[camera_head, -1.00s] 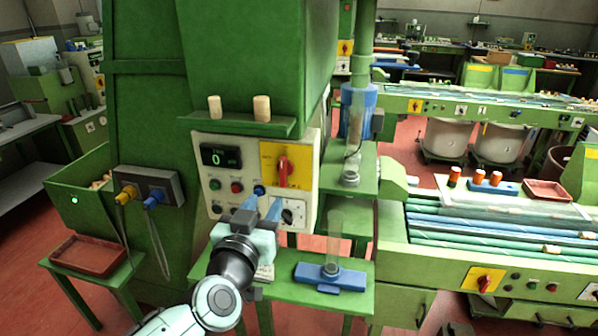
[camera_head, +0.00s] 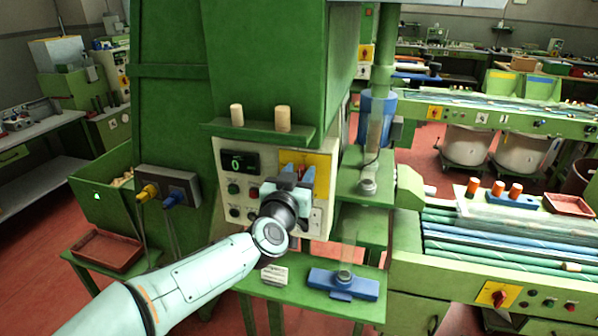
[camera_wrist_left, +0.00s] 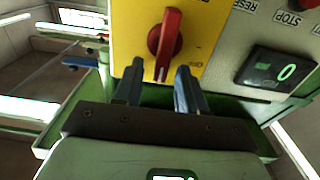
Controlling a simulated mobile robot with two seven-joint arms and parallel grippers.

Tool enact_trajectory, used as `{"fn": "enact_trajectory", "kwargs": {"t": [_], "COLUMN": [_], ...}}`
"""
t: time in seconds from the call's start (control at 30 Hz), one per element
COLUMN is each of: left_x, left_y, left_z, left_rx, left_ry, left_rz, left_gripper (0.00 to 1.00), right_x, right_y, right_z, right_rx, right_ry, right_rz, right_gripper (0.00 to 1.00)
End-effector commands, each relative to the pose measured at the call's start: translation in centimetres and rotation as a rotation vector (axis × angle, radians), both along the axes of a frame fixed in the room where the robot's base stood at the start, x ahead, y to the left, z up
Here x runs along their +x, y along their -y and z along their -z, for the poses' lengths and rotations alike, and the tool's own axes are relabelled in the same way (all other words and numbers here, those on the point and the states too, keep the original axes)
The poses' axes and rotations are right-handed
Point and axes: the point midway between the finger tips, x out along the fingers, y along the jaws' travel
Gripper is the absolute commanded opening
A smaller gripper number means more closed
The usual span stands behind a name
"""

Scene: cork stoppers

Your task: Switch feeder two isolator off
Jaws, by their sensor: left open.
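The isolator is a red rotary handle (camera_wrist_left: 165,45) on a yellow plate (camera_wrist_left: 200,30), set in the pale control panel (camera_head: 222,205) of the green machine. In the head view my left gripper (camera_head: 297,176) is in front of the yellow plate (camera_head: 318,165) and hides most of the handle. In the left wrist view the blue fingers of the gripper (camera_wrist_left: 158,85) are apart, with the handle just beyond their tips and between their lines. I cannot tell whether they touch it. The handle lies nearly along the fingers, slightly tilted. My right gripper is not in view.
A display reading 0 (camera_head: 239,162) and several buttons share the panel. A green ledge (camera_head: 262,131) above holds two corks. A socket box with yellow and blue plugs (camera_head: 168,188) is at left. Another red switch on yellow (camera_head: 497,294) sits on the right-hand bench.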

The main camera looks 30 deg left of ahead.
Motion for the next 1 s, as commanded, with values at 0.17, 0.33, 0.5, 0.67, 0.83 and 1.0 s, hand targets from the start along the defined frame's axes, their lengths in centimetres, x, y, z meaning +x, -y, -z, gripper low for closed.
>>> {"fn": "enact_trajectory", "kwargs": {"t": [0.17, 0.33, 0.5, 0.67, 0.83, 1.0], "left_x": [0.45, 0.42, 0.40, 0.40, 0.37, 0.31], "left_y": [-0.15, -0.14, -0.13, -0.14, -0.21, -0.41], "left_z": [0.05, 0.07, 0.07, 0.08, 0.11, 0.20], "left_rx": [0.000, 0.001, 0.000, -0.002, -0.029, -0.103], "left_ry": [0.000, 0.000, -0.001, -0.001, 0.006, 0.024], "left_rz": [-0.001, -0.001, 0.000, 0.000, 0.000, 0.000], "left_gripper": [0.40, 0.40, 0.00, 0.00, 0.00, 0.00], "right_x": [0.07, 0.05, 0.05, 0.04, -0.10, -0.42], "right_y": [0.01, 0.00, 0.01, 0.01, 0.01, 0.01], "right_z": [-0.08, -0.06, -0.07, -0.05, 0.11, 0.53], "right_rx": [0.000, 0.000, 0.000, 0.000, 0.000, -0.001], "right_ry": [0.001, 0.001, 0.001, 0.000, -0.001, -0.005], "right_rz": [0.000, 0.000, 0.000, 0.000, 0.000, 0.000], "right_gripper": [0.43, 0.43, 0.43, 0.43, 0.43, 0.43]}}
